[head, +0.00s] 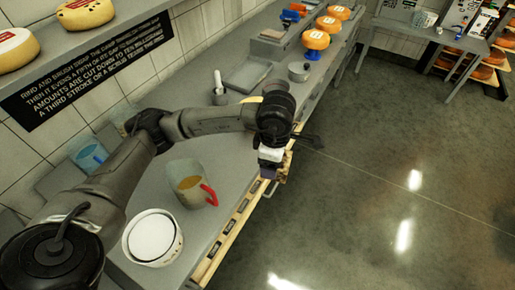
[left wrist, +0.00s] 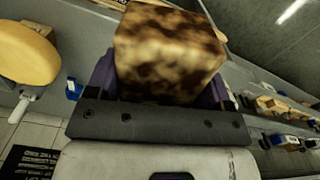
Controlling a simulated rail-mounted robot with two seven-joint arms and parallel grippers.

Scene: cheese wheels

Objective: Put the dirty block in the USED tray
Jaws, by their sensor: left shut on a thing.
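My left gripper (head: 268,170) is over the front edge of the counter in the head view. In the left wrist view the purple fingers of the gripper (left wrist: 160,88) are shut on a block (left wrist: 168,48) with blotchy dark brown stains on a cream surface. The block cannot be made out in the head view. No tray with a readable USED label shows in either view. My right gripper is out of view.
On the counter (head: 235,160) stand a jug with a red handle (head: 190,185), a white round tub (head: 152,238), a blue mug (head: 90,155) and a shallow grey tray (head: 247,75). Orange cheese wheels (head: 316,40) stand farther back. The floor at right is open.

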